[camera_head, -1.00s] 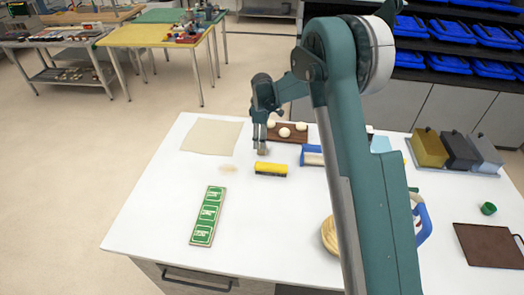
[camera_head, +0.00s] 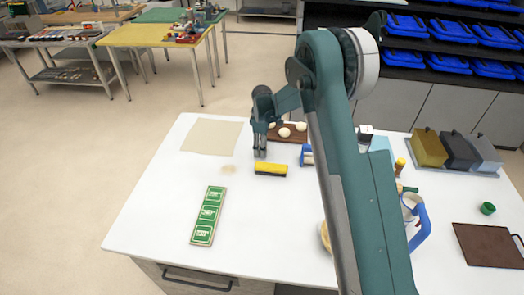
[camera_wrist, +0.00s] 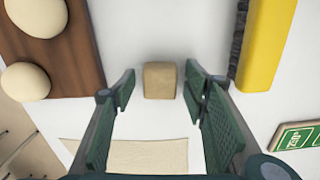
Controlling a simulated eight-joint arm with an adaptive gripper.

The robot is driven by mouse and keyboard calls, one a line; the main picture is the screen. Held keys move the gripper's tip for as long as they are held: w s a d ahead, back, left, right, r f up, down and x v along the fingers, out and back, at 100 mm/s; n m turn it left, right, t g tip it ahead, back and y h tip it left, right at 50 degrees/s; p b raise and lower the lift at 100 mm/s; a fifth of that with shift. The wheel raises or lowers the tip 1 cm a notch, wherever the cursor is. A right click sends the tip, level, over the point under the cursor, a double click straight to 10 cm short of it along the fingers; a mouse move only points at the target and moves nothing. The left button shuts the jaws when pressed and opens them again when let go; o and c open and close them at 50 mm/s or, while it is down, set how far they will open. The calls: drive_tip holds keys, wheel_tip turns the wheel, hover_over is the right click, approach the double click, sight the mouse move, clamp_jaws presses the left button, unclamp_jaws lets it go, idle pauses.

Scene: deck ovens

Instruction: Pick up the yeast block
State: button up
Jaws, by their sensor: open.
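The yeast block, a small tan cube (camera_wrist: 160,80), sits on the white table in the wrist view. It lies between the two fingers, just ahead of their tips, with a gap on each side. My gripper (camera_head: 260,153) is open and empty, pointing down at the table in the head view. The block cannot be made out behind the fingers in the head view.
A brown board (camera_wrist: 88,62) with pale dough balls lies on one side of the gripper, a yellow brush (camera_wrist: 268,45) on the other. A beige sheet (camera_head: 212,138) lies to the left. A green label strip (camera_head: 208,215) lies nearer the front.

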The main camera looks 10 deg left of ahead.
drive_tip(key=c, duration=1)
drive_tip(key=shift+r, duration=0.15)
drive_tip(key=shift+r+b, duration=0.3)
drive_tip(key=shift+r, duration=4.55)
